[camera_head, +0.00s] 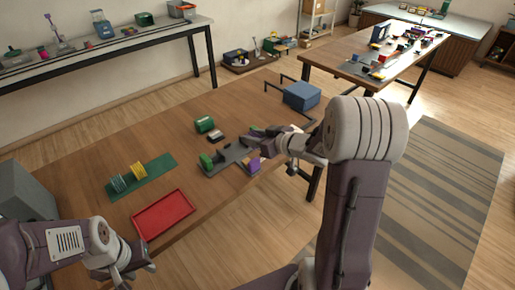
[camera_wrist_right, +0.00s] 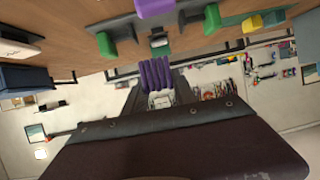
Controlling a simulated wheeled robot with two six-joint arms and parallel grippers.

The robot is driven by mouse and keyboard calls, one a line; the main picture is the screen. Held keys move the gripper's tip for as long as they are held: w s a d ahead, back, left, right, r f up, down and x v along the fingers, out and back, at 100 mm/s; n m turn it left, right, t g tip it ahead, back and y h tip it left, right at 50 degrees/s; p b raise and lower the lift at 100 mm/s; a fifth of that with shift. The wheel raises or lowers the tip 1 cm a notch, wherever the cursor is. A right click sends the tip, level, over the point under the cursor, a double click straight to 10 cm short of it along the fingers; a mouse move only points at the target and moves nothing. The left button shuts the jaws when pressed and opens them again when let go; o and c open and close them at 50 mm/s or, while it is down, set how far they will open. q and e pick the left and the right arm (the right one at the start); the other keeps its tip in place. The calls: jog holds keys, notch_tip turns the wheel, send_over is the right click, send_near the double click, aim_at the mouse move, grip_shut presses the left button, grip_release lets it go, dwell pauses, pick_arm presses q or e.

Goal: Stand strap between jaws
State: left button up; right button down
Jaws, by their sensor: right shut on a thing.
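A dark grey board (camera_head: 222,168) lies on the wooden table, with a green block (camera_head: 207,161) at its left and a purple block (camera_head: 253,165) at its right. In the right wrist view a purple block (camera_wrist_right: 155,8) and green blocks (camera_wrist_right: 107,44) show at the top. My right gripper (camera_head: 258,133) is over the far side of the board. It is shut on a ribbed purple strap (camera_wrist_right: 154,74), which shows at the fingers in the right wrist view. My left gripper (camera_head: 138,268) is off the table's near edge, with no object seen in it; its finger gap is unclear.
A red tray (camera_head: 150,227) and a green mat (camera_head: 161,167) with green and yellow coils lie left of the board. A green object (camera_head: 205,124) lies behind it. A blue box (camera_head: 301,95) stands at the table's far right. Bare table lies at the back left.

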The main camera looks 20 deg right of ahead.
jog(key=shift+s+d+r, duration=0.15)
jog(key=shift+d+r, duration=0.4)
jog(key=shift+d, duration=0.2)
jog(key=shift+d+r+h, duration=0.15)
jog(key=shift+r+h, duration=0.1)
jog(key=shift+h, duration=0.05)
jog(key=shift+w+f, duration=0.2)
jog(key=shift+f, duration=0.05)
jog(key=b, duration=0.4)
send_over(233, 151)
notch_tip(233, 151, down, 7)
jog(key=shift+s+r, duration=0.1)
jog(key=shift+r, duration=0.05)
notch_tip(233, 151, down, 4)
jog(key=shift+b, duration=0.8)
